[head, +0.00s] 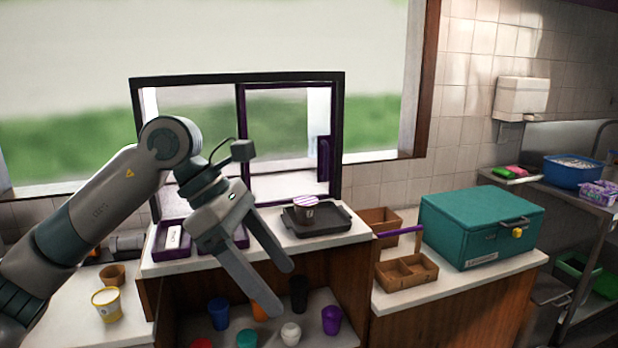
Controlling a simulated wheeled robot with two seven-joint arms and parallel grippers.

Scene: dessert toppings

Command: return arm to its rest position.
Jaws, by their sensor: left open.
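My left arm comes in from the left, and my left gripper (272,286) hangs in front of the raised counter, fingers pointing down and to the right. The two fingers are apart with nothing between them. Behind it, to the right, a small cup with a purple-and-white striped lid (306,209) stands on a dark tray (343,216) on the counter. The gripper is apart from the cup and the tray. My right gripper is not in view.
A teal box (480,225) and brown divided boxes (407,271) stand on the right counter. Several coloured cups, such as a purple one (332,320), sit on the shelf below the gripper. A yellow-rimmed tub (107,304) stands at lower left. A framed window (238,85) rises behind.

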